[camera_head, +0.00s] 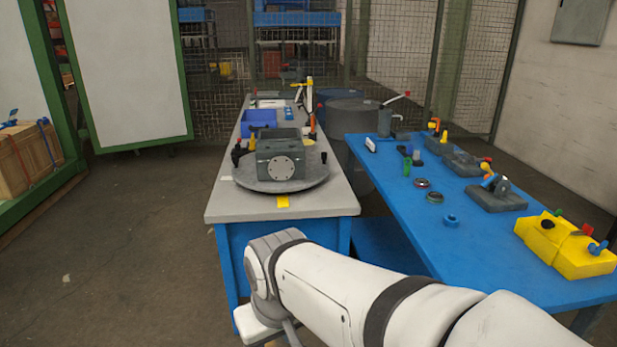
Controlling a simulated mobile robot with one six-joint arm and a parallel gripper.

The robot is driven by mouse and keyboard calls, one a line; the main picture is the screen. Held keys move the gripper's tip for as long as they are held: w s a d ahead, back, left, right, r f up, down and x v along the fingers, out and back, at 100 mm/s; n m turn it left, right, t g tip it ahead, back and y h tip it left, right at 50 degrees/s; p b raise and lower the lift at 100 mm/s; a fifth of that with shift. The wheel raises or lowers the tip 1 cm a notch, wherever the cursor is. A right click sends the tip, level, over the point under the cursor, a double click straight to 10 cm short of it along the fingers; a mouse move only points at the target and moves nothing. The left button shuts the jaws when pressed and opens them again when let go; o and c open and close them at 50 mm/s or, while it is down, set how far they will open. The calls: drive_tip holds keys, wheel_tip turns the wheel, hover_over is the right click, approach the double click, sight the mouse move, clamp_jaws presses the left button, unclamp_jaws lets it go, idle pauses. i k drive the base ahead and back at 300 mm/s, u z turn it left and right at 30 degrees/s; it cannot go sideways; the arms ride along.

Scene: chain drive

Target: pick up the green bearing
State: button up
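A small dark ring with a greenish tint (434,197), which looks like the green bearing, lies flat on the blue table (385,215) at the right. A similar ring with a reddish tint (422,183) lies just behind it, and a blue ring (451,220) lies in front of it. My gripper (272,337) is at the bottom, left of the blue table and well apart from the rings. It is partly cut off by the frame's lower edge and hidden by my wrist, so its opening does not show.
A grey-topped bench (225,205) at the left carries a round plate with a grey housing (284,158). Several dark fixtures (495,197) and yellow blocks (565,243) stand along the blue table's right side. A small green cylinder (407,169) stands behind the rings. Floor at left is clear.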

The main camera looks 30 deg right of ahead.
sight(434, 198)
drive_tip(key=z, duration=0.25)
drive_tip(key=i, duration=1.4)
drive_tip(key=z, duration=1.3)
drive_tip(key=i, duration=0.7)
drive_tip(key=z, duration=0.35)
drive_tip(key=k, duration=0.85)
drive_tip(key=z, duration=0.2)
drive_tip(key=i, duration=0.85)
drive_tip(key=u, duration=0.05)
